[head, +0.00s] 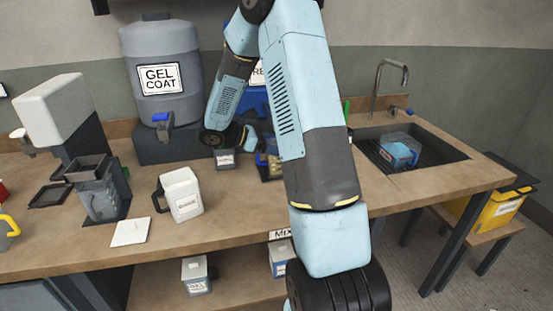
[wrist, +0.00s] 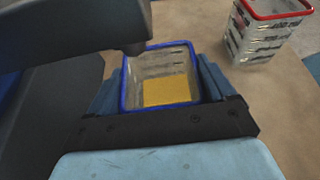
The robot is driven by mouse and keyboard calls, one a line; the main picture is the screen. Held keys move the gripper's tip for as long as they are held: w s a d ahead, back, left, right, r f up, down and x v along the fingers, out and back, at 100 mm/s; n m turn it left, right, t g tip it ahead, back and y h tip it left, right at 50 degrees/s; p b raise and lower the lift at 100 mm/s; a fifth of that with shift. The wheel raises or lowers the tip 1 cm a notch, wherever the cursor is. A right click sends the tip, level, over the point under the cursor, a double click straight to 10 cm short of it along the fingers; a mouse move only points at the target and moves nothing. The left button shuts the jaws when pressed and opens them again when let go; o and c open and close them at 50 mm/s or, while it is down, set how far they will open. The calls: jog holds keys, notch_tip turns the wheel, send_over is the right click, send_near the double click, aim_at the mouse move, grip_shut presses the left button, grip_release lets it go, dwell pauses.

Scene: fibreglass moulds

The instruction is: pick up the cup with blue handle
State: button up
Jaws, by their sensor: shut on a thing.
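A clear square cup with a blue rim (wrist: 128,80) stands between the fingers of my gripper (wrist: 160,76) in the wrist view. The fingers are shut on its two sides. A flat yellow layer shows at its bottom. I see no handle on it from here. A dark spout (wrist: 136,46) hangs close above its far left rim.
A clear cup with a red rim (wrist: 262,32) stands on the bench at upper right. The grey gel coat drum (head: 165,45), a white jug (head: 182,195) and a dispenser (head: 95,190) stand left of my arm. The sink (head: 440,158) is at right.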

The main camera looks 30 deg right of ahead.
jog(key=shift+r, duration=0.1)
jog(key=c, duration=0.7)
